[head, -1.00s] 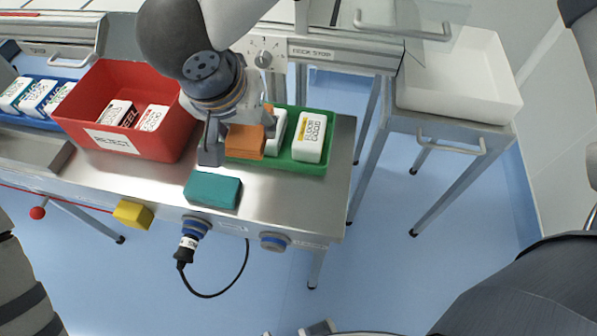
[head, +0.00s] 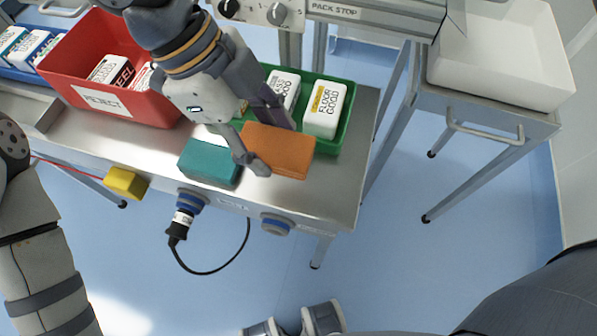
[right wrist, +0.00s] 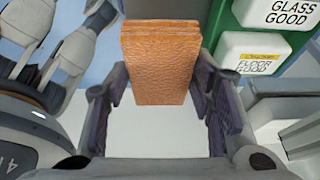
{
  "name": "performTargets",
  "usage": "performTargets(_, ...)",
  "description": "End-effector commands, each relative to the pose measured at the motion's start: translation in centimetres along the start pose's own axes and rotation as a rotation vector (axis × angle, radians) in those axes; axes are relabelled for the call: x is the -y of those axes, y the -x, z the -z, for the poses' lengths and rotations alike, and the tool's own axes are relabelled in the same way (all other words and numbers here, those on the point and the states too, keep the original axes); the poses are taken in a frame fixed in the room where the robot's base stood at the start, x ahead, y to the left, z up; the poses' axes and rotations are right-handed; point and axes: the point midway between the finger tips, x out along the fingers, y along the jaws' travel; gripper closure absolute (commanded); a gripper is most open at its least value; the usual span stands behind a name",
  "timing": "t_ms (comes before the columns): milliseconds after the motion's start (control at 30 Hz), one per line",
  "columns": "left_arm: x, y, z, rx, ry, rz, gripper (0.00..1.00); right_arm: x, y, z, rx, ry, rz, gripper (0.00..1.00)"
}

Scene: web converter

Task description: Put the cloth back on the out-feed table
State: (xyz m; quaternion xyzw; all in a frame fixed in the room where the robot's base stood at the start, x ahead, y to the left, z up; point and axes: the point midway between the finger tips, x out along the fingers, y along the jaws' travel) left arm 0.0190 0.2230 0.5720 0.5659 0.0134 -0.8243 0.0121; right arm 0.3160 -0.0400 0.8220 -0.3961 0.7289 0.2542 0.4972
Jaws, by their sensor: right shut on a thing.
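The orange cloth (head: 279,150) is a folded, textured block. My right gripper (head: 265,135) is shut on it, with a finger on each side, over the out-feed table (head: 330,190). It appears just above the steel top; contact with the top cannot be told. In the right wrist view the cloth (right wrist: 160,60) sits between both fingers. A teal block (head: 210,163) lies on the table just left of it. My left gripper (head: 292,324) shows only at the bottom edge, its two fingertips apart, away from the table.
A green tray (head: 345,132) with white packs stands behind the cloth. A red reject bin (head: 75,62) stands at the left. A white bin (head: 500,65) is on a stand at the right. The table's front right corner is bare.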

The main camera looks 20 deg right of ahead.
Motion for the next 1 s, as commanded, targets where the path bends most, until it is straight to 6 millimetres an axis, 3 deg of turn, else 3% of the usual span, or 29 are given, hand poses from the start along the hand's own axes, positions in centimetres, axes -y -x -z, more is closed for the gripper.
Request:
performTargets(33,0.0,-0.3,-0.1,0.007,0.000,0.000,0.31,-0.1,-1.8,0.4,-0.005,0.003,-0.003,0.81)
performTargets(100,0.0,-0.5,-0.2,0.012,0.000,0.001,0.31,-0.2,-3.7,0.8,-0.005,0.004,-0.003,0.81)
performTargets(367,0.0,-0.9,-0.3,0.020,0.000,0.001,0.31,-0.4,-7.0,1.9,-0.003,0.004,-0.003,0.81)
performTargets(500,0.1,-1.8,-0.6,0.040,-0.001,0.002,0.31,-0.5,-9.7,0.8,-0.005,0.005,-0.004,0.81)
performTargets(800,0.1,-1.6,-0.6,0.036,-0.001,0.002,0.31,-0.4,-9.7,0.6,0.001,0.003,0.001,0.81)
performTargets(833,0.1,-1.6,-0.6,0.036,-0.001,0.002,0.31,-0.4,-9.7,0.6,0.002,0.003,0.001,0.46)
performTargets(900,0.1,-1.6,-0.6,0.036,-0.001,0.002,0.31,-0.4,-9.7,0.6,0.001,0.004,0.001,0.31)
performTargets(1000,0.1,-1.6,-0.6,0.036,-0.001,0.002,0.31,-0.4,-9.7,0.6,0.001,0.004,0.001,0.31)
